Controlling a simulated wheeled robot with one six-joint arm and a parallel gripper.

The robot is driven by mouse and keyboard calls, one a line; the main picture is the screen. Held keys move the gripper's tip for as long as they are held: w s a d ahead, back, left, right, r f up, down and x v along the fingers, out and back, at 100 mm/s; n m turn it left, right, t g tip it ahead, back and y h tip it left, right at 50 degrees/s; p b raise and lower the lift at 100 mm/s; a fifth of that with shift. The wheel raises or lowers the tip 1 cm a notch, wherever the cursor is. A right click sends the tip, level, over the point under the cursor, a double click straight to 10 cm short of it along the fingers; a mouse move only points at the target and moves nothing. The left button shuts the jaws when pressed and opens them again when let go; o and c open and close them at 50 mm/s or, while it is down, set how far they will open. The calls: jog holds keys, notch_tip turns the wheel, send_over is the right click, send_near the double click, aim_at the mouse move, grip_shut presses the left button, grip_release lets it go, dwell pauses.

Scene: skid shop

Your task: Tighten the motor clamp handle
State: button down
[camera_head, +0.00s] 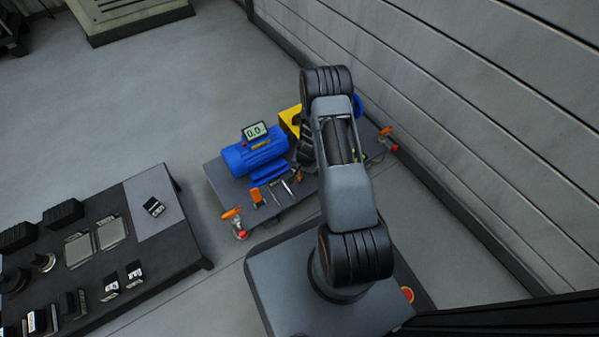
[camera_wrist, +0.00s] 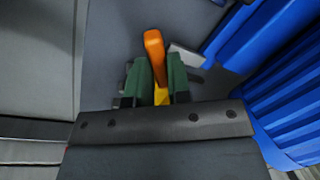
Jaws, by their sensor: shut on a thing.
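In the wrist view, the orange clamp handle (camera_wrist: 154,44) stands between the two green fingers of my gripper (camera_wrist: 158,68), which is shut on it. A yellow part shows below the orange between the fingers. The blue motor (camera_wrist: 290,95) fills the right side of the wrist view, apart from the fingers. In the head view, the blue motor (camera_head: 255,154) lies on the dark skid (camera_head: 215,178), with a small display (camera_head: 255,131) reading 0.0 above it. My arm hides the fingertips there, and the held handle cannot be made out clearly.
Orange-handled fittings stand at the skid's front corner (camera_head: 232,213) and far right corner (camera_head: 387,132). A yellow part (camera_head: 291,119) sits behind the motor. A dark table (camera_head: 150,274) with several parts stands at left.

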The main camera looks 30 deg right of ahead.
jog(key=shift+w+d+m, duration=0.1)
jog(key=shift+d+m, duration=0.05)
jog(key=shift+m, duration=1.65)
jog(key=shift+h, duration=0.3)
jog(key=shift+m, duration=0.3)
jog(key=m+p, duration=0.1)
jog(key=m, duration=0.1)
jog(key=shift+m+t, duration=0.3)
jog(key=shift+m, duration=0.1)
jog(key=c, duration=0.9)
grip_release()
jog(key=shift+r, duration=0.15)
